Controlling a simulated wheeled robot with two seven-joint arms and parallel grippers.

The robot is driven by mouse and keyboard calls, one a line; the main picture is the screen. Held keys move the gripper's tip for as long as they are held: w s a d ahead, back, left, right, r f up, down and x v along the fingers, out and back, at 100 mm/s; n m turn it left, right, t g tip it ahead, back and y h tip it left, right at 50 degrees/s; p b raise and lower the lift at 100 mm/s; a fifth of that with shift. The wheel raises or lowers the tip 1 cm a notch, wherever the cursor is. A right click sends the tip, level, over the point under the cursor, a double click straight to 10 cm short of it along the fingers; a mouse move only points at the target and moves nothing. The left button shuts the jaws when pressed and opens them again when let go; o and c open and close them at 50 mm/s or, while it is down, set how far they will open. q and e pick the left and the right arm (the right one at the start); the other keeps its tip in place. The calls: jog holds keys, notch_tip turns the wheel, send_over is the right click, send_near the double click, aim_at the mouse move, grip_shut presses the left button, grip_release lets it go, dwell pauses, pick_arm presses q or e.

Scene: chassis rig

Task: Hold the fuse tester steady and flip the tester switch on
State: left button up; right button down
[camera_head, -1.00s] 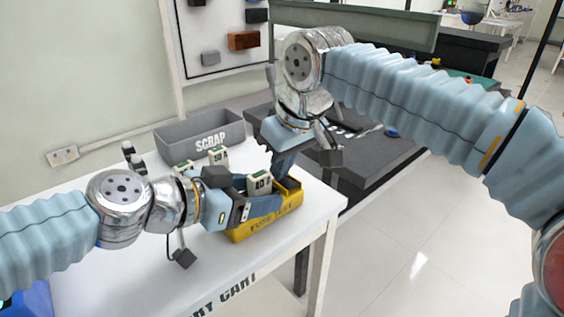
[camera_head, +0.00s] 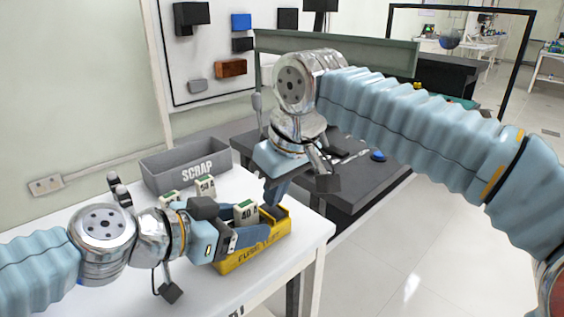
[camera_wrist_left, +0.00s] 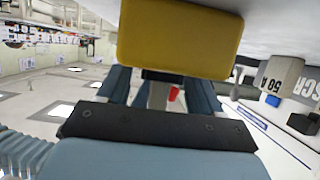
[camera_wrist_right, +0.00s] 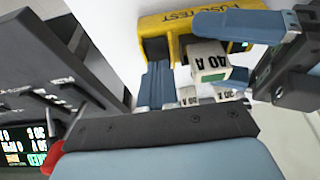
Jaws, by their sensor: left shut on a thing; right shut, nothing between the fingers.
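The yellow fuse tester (camera_head: 238,262) sits at the cart's right end, with a 40 A fuse block (camera_head: 245,212) standing in it. My left gripper (camera_head: 252,232) is shut on the tester, one finger along its labelled front face and the other behind the fuse. The tester (camera_wrist_left: 180,40) fills the top of the left wrist view. My right gripper (camera_head: 273,200) points down, shut and empty, at the tester's far right end. In the right wrist view its fingertips (camera_wrist_right: 158,68) are by the tester's dark recess; contact is unclear. I cannot make out the switch.
A grey SCRAP bin (camera_head: 186,168) stands behind on the white cart (camera_head: 110,290). A 50 A fuse block (camera_head: 205,187) and another fuse block stand between bin and left gripper. A dark bench (camera_head: 365,190) lies to the right. The cart's front surface is clear.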

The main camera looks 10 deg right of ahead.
jog(key=v, duration=1.2)
jog(key=shift+r, duration=0.4)
jog(key=shift+w, duration=0.1)
jog(key=shift+w+a, duration=0.4)
jog(key=shift+w, duration=0.15)
jog(key=x, duration=1.4)
jog(key=shift+s+d, duration=0.2)
jog(key=shift+s, duration=0.05)
jog(key=shift+f, duration=0.1)
